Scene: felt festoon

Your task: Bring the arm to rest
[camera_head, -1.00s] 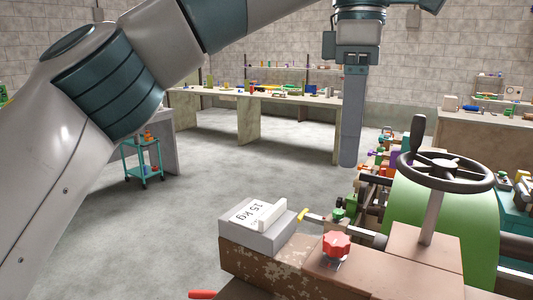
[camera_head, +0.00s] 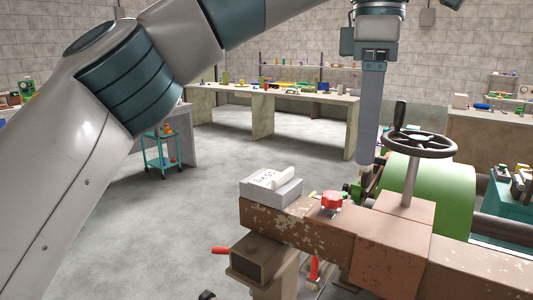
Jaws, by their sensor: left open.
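My left arm reaches in from the left and across the top. Its gripper (camera_head: 367,158) hangs pointing down, seen edge-on, so one long grey finger hides the other. It is open, with nothing seen between the fingers. Its tip appears in front of the green drum's left edge, above and behind the bench part with the red knob (camera_head: 331,201); I cannot tell the gap. My right gripper is not in view.
A worn brown machine (camera_head: 400,245) with a green drum (camera_head: 440,190) and dark handwheel (camera_head: 420,143) fills the lower right. A grey weight block (camera_head: 270,187) sits on its left end. A teal cart (camera_head: 161,153) and long workbench (camera_head: 262,115) stand behind. Floor between is clear.

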